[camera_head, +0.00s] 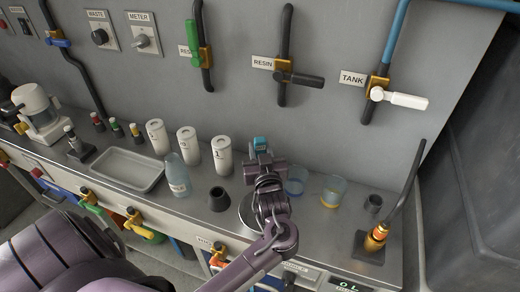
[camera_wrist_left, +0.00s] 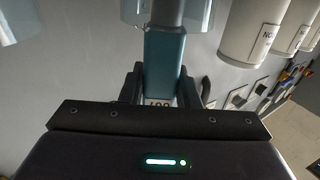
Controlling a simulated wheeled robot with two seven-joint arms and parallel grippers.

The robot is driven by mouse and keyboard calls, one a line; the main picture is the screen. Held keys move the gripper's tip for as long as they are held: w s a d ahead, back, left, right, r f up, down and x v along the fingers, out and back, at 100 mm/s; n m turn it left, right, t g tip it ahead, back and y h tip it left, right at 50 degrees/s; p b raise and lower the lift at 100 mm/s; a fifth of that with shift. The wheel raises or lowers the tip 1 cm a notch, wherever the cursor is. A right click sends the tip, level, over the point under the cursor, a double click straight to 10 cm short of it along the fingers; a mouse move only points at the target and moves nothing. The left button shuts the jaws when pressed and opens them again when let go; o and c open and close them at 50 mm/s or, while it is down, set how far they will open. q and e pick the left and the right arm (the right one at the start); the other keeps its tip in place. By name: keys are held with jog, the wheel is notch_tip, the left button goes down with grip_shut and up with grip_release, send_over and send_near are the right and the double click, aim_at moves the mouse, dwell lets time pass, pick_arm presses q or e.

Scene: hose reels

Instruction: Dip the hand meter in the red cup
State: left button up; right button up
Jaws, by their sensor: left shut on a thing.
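My left gripper (camera_head: 262,165) is shut on the hand meter (camera_head: 259,143), a teal body whose top shows just beyond the jaws in the head view. In the left wrist view the meter (camera_wrist_left: 165,62) runs up from between the fingers, and its grey shaft reaches the top edge. Clear cup walls (camera_wrist_left: 197,14) show on both sides of the shaft; I cannot tell whether it is inside that cup. In the head view a blue-tinted cup (camera_head: 296,183) and a yellow-tinted cup (camera_head: 333,192) stand right of the gripper. I see no red cup; the gripper may hide it. My right gripper is not in view.
White canisters (camera_head: 222,157), a clear bottle (camera_head: 178,176) and a dark cone-shaped piece (camera_head: 219,200) stand left of the gripper. A grey tray (camera_head: 128,168) lies farther left. A hose stand (camera_head: 372,242) and a small dark cup (camera_head: 373,204) are at the right. Valves line the wall.

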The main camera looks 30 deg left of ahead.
pick_arm(q)
jog(key=shift+r+p, duration=4.55)
jog(key=shift+r, duration=0.3)
